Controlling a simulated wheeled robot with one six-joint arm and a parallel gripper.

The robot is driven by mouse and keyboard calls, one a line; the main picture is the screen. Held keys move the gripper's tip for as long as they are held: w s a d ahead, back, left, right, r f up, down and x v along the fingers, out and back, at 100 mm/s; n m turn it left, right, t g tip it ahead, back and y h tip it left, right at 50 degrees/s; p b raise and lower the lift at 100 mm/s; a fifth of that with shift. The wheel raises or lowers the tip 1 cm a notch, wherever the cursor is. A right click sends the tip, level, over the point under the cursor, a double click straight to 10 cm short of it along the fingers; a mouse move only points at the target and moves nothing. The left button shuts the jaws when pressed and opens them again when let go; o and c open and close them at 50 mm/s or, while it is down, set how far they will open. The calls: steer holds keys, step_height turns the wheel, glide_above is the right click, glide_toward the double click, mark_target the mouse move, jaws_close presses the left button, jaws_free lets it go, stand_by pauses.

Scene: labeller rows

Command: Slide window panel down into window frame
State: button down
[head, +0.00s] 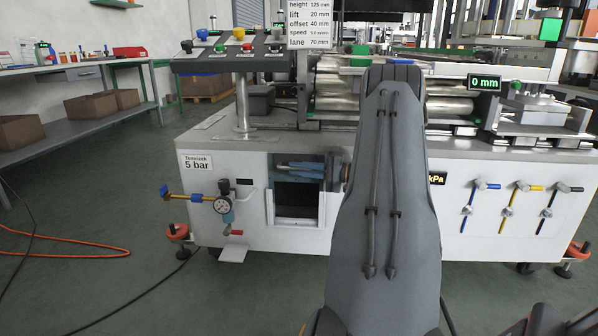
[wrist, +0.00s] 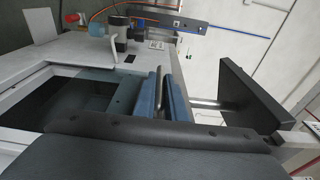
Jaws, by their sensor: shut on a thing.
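The window frame (head: 270,208) is a white-edged opening in the front of the white cabinet, left of my arm in the head view. The opening is dark inside. In the wrist view a pale frame edge (wrist: 22,88) lies at the left. My gripper (head: 284,167) is at the upper part of the opening, its blue fingers pointing left. In the wrist view my gripper (wrist: 170,92) is shut on a slim grey bar, apparently the handle of the blue-grey window panel (wrist: 122,88). The panel's lower edge and its fit in the frame cannot be made out.
A pressure gauge (head: 222,205) with valves stands out from the cabinet left of the opening. Several lever valves (head: 508,212) are on the right. A control panel (head: 228,52) overhangs the machine top. The floor at the left has an orange hose (head: 90,245).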

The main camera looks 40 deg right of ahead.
steer(key=shift+r+p, duration=1.85)
steer(key=shift+r, duration=1.5)
